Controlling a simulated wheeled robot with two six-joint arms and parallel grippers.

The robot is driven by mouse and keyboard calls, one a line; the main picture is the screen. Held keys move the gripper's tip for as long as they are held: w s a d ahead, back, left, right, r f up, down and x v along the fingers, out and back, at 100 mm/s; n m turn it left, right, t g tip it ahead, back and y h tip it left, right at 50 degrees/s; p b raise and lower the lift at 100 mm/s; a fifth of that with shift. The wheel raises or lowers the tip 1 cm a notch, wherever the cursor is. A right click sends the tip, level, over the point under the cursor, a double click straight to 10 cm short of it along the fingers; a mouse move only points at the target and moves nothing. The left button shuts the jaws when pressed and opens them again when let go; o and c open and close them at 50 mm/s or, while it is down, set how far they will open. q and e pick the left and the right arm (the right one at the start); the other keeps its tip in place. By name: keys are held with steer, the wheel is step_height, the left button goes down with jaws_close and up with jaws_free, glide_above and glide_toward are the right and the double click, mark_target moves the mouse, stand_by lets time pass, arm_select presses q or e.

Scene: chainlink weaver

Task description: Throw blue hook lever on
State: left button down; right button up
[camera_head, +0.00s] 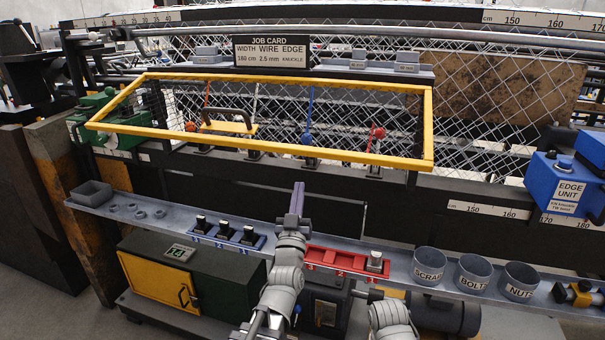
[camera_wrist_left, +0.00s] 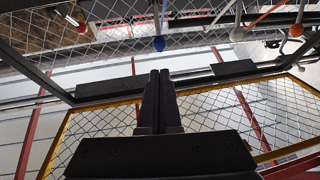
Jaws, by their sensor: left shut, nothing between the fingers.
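The blue hook lever has a blue rod and a round blue ball (camera_head: 307,138), and stands behind the yellow-framed guard (camera_head: 290,150) in the head view. My left gripper (camera_head: 298,187) is shut and empty, pointing up below the guard's lower bar, in line with the blue lever. It shows in the left wrist view (camera_wrist_left: 160,75), apart from the ball as far as I can see. My right gripper is out of view; only part of that arm shows at the bottom.
A grey shelf (camera_head: 405,268) below carries a red tray (camera_head: 335,261) and labelled cups. The blue edge unit (camera_head: 565,185) is far right.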

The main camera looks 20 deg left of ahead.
arm_select(q)
steer(key=p+x, duration=0.6)
steer(key=x, duration=0.7)
steer(key=shift+w, duration=0.3)
steer(key=shift+r, duration=0.2)
steer(key=w+r+g+p, duration=0.3)
steer(key=p, duration=0.6)
steer(key=shift+r+m+h, duration=0.25)
steer(key=shift+m+h, duration=0.15)
steer(key=d+p+x, duration=0.1)
steer(key=p+x, duration=0.1)
steer(key=x, duration=0.7)
steer(key=shift+w+d, duration=0.15)
steer(key=shift+w, duration=0.2)
steer(key=shift+w, duration=0.1)
steer(key=shift+f, duration=0.1)
